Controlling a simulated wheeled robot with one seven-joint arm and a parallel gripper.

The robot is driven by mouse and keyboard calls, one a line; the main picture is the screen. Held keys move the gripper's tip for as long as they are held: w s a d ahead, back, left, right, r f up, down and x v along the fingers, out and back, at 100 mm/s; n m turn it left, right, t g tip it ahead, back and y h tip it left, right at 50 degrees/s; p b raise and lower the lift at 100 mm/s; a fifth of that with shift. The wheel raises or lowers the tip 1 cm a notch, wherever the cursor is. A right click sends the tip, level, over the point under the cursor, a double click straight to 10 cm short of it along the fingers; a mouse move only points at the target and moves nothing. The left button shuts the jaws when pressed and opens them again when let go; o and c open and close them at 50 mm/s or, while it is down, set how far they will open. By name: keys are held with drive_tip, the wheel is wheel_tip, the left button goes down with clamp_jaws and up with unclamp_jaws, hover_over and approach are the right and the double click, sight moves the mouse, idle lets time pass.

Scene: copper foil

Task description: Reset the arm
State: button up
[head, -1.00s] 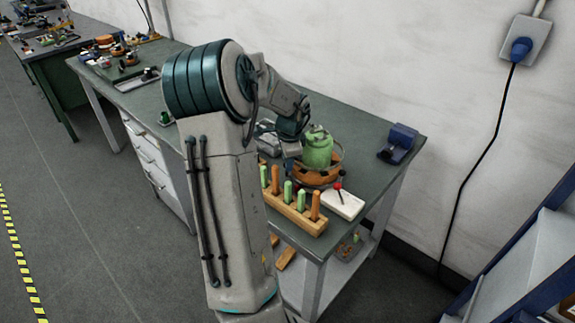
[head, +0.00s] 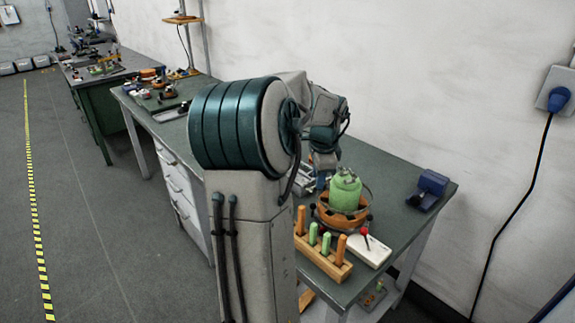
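My arm rises in front of the grey-green workbench (head: 400,176) in the head view and bends over at the top, with its far end pointing down over the bench. My gripper is hidden behind my own arm links, so its fingers do not show. The arm's far end is just left of and behind a green canister (head: 345,192), which stands in an orange round holder (head: 338,215). I cannot tell whether the arm touches either of them.
A wooden rack (head: 318,256) with orange and green pegs and a white box with a red-topped lever (head: 367,248) stand near the bench's front. A blue device (head: 427,189) sits at the right end. A wall (head: 440,80) closes the back; floor (head: 85,240) is free at left.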

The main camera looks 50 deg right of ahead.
drive_tip(key=w+a+r+n+t+y, duration=0.1)
drive_tip(key=w+a+n, duration=0.4)
drive_tip(key=a, duration=0.7)
drive_tip(key=w+a+r+n+y, duration=0.1)
drive_tip(key=w+a+n, duration=0.2)
drive_tip(key=a+n, duration=0.55)
drive_tip(key=s+a+n, duration=0.2)
drive_tip(key=a+n, duration=0.4)
drive_tip(key=a, duration=1)
drive_tip(key=shift+s+a, duration=0.3)
drive_tip(key=shift+a, duration=0.05)
drive_tip(key=shift+o, duration=0.8)
drive_tip(key=s+a+f+n, duration=0.1)
drive_tip(key=s+a+n, duration=0.4)
drive_tip(key=a+n, duration=0.2)
drive_tip(key=shift+s+a+f, duration=0.2)
drive_tip(key=shift+a, duration=0.1)
drive_tip(key=shift+o, duration=0.5)
drive_tip(key=shift+s+a+f+n, duration=0.1)
drive_tip(key=shift+s+a+n, duration=0.05)
drive_tip(key=shift+s+n, duration=0.1)
drive_tip(key=shift+w, duration=0.1)
